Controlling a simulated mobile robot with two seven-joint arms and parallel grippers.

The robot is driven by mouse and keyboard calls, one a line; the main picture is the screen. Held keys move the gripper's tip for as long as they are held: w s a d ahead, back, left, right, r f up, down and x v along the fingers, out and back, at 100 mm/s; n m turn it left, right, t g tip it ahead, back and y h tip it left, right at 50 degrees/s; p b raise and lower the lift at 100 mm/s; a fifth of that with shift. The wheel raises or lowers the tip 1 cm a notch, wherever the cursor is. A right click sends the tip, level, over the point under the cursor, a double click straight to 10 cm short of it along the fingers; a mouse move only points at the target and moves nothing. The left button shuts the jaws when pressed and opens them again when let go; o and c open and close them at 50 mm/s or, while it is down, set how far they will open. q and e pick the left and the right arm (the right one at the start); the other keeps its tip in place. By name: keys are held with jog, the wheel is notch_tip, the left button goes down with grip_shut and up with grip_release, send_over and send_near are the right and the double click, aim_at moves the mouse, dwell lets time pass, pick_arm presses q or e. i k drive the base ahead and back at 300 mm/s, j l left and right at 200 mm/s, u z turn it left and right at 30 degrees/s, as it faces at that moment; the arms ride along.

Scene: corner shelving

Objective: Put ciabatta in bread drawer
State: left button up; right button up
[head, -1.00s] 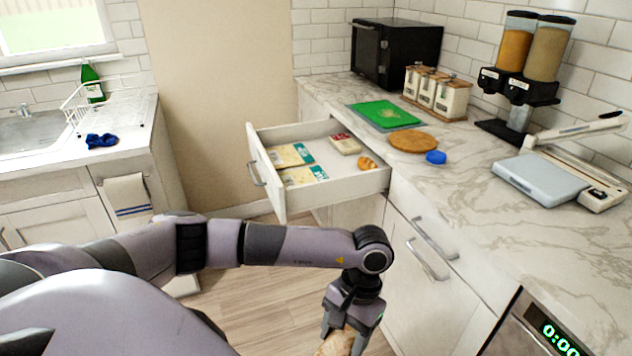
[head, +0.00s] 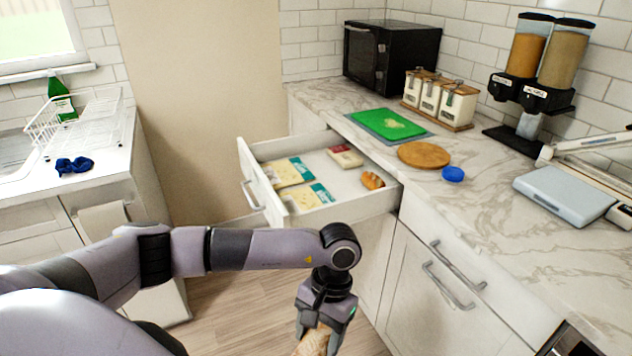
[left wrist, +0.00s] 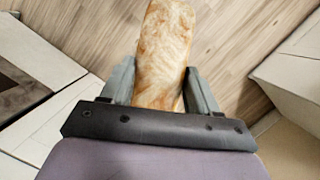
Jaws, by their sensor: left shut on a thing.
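My left gripper (head: 322,325) is shut on the ciabatta (head: 314,342), a pale brown loaf. The loaf hangs over the floor, in front of the cabinets and nearer than the open drawer. In the left wrist view the ciabatta (left wrist: 166,55) sits between the two fingers (left wrist: 160,88) and points away from the gripper. The open white drawer (head: 350,205) holds flat cheese-like packs (head: 296,172), a small red and white pack (head: 345,156) and a small golden roll or croissant (head: 372,181). My right gripper is in neither view.
The marble counter (head: 480,200) carries a green cutting board (head: 388,124), a round wooden board (head: 424,155), a blue lid (head: 453,174), jars (head: 440,98), a dispenser (head: 535,70) and a grey-topped slicer or scale (head: 565,193). The drawer front (head: 262,185) stands out over the floor.

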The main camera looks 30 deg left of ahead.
aim_at(294, 187)
jog(key=i+j, duration=0.1)
jog(key=j, duration=0.2)
jog(key=i+j+u, duration=0.1)
jog(key=j, duration=0.25)
jog(key=i+j, duration=0.1)
jog(key=j, duration=0.2)
jog(key=i+j, duration=0.1)
jog(key=j, duration=0.25)
jog(key=u, duration=0.05)
